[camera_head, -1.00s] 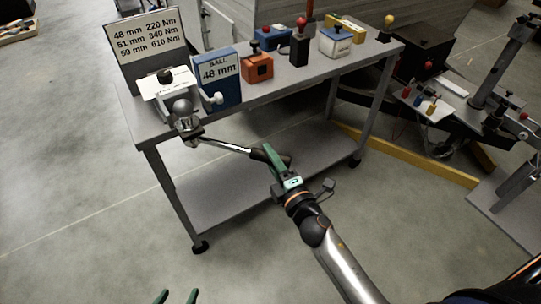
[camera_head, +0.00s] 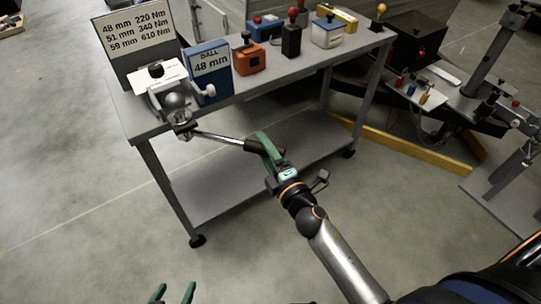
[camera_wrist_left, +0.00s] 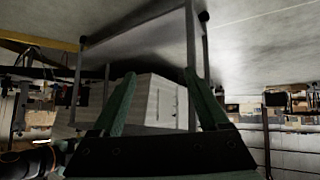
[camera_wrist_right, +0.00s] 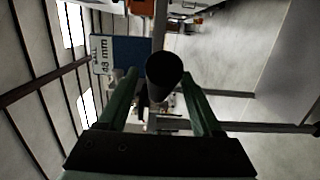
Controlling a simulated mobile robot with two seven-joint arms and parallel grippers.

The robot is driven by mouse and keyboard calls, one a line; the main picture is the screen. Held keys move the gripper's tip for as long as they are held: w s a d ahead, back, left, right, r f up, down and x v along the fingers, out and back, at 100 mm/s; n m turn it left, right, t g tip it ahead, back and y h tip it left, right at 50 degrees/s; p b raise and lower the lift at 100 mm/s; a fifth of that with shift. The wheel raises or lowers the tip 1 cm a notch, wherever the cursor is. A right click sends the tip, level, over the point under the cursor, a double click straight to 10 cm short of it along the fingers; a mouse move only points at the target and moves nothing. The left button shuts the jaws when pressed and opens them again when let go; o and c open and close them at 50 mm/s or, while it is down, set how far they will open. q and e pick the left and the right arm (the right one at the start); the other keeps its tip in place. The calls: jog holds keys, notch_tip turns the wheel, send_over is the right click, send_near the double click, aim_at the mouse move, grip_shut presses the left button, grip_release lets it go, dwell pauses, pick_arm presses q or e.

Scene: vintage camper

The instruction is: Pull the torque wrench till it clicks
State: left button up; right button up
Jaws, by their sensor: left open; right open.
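The torque wrench (camera_head: 218,138) has a bright shaft and a black grip. Its head end is at the ball hitch (camera_head: 177,101) on the front left corner of the grey workbench, and the shaft sticks out over the floor. My right gripper (camera_head: 267,150) is at the black grip. In the right wrist view the round end of the grip (camera_wrist_right: 165,72) lies between the two green fingers, which are apart; contact cannot be told. My left gripper (camera_head: 174,293) is open and empty at the bottom of the head view, away from the bench.
The workbench (camera_head: 147,122) carries a sign (camera_head: 137,36) listing ball sizes and torques, a blue "BALL 48 mm" box (camera_head: 209,70) and an orange box (camera_head: 248,60). A trailer frame and a yellow beam (camera_head: 430,158) are at right. The floor in front is clear.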

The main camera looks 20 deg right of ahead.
pick_arm(q)
jog(key=f+b, duration=0.2)
jog(key=b, duration=0.1)
jog(key=shift+s+a, duration=0.1)
jog(key=shift+a, duration=0.15)
pick_arm(e)
jog(key=s+d, duration=0.1)
jog(key=s, duration=1.1)
jog(key=shift+s+d, duration=0.2)
jog(key=shift+d, duration=0.1)
pick_arm(q)
jog(key=shift+f, duration=0.2)
